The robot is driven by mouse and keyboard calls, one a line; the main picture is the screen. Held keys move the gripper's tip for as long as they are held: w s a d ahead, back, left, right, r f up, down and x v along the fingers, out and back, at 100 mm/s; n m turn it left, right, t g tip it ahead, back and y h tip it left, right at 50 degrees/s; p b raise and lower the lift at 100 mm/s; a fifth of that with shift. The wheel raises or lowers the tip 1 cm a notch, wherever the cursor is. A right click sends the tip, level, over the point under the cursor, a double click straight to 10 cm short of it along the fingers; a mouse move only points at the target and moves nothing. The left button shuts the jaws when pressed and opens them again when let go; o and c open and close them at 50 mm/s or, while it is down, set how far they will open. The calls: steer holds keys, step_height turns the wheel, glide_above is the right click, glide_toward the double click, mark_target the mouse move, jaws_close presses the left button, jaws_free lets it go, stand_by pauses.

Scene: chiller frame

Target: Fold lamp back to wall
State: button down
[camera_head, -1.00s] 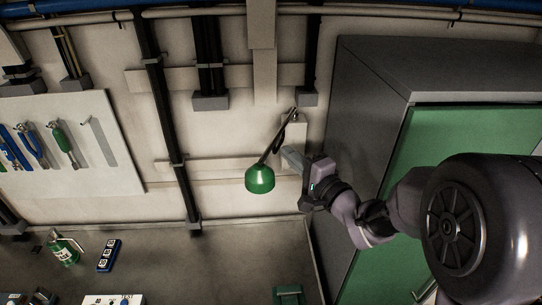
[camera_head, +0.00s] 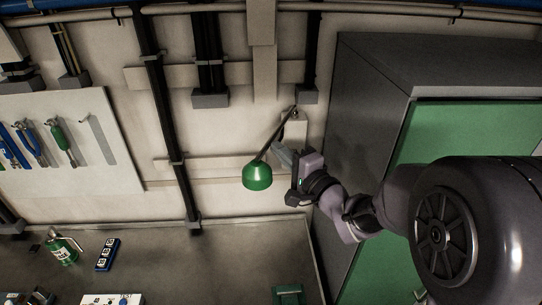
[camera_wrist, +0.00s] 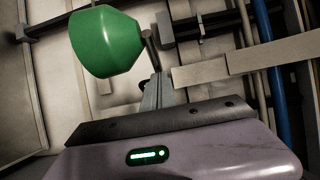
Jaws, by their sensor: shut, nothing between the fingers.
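The lamp has a green shade (camera_head: 257,177) hanging from a thin dark arm (camera_head: 277,135) that runs up to a wall mount near the dark conduits. In the wrist view the green shade (camera_wrist: 105,42) is large at the upper left, with part of the lamp arm beside it. My gripper (camera_head: 281,151) is shut and empty, its fingers close against the lamp arm just right of the shade. In the wrist view the shut fingers (camera_wrist: 156,92) point at the lamp arm. Whether they touch it I cannot tell.
A grey cabinet with a green door (camera_head: 466,135) stands at the right. A tool board (camera_head: 62,120) hangs on the wall at the left. Vertical conduits (camera_head: 161,113) run down the wall.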

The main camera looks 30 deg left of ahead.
steer(key=shift+s+a+b, duration=0.2)
steer(key=shift+a+b, duration=0.1)
steer(key=shift+a, duration=0.75)
steer(key=shift+a, duration=0.1)
steer(key=a+b, duration=0.1)
steer(key=a, duration=0.3)
steer(key=shift+a+b, duration=0.25)
steer(key=shift+b, duration=0.1)
steer(key=a, duration=0.3)
steer(key=a+b, duration=0.1)
steer(key=shift+w+a, duration=0.3)
steer(key=shift+w, duration=0.05)
